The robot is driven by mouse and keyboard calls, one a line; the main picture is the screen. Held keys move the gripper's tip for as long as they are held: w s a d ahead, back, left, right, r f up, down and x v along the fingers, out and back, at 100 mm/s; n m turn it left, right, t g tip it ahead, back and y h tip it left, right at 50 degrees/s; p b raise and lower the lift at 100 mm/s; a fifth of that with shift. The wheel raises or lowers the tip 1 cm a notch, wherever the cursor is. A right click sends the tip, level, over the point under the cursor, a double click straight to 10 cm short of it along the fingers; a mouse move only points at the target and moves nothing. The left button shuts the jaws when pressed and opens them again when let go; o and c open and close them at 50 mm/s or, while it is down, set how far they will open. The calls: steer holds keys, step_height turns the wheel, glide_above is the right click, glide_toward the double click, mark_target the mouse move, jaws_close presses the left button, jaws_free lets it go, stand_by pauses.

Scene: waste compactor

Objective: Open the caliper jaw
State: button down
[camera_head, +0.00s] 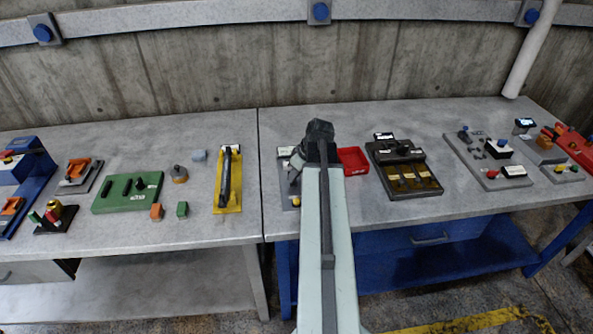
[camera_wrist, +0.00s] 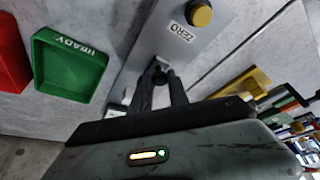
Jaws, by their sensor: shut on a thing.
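A grey plate (camera_wrist: 203,50) with a ZERO label and a round yellow button (camera_wrist: 199,14) lies on the bench, under my gripper (camera_wrist: 160,75). In the head view part of the plate (camera_head: 286,188) shows beside my arm. The gripper's two dark fingers point at the plate and are shut on a small dark part (camera_wrist: 159,67), likely the caliper jaw. The fingers hide most of it, so the caliper's shape and jaw opening cannot be told.
A green READY tray (camera_wrist: 45,65) and a red tray (camera_wrist: 8,75) lie beside the plate; the red one also shows in the head view (camera_head: 353,161). A dark fixture (camera_head: 405,168) stands right. A yellow plate (camera_head: 228,205) lies left, past the bench seam.

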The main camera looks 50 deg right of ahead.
steer(key=c, duration=1.3)
jaws_free()
steer(key=shift+o, duration=0.2)
steer(key=p+v, duration=0.7)
steer(key=shift+r, duration=0.4)
steer(key=shift+s, duration=0.1)
steer(key=shift+d, duration=0.1)
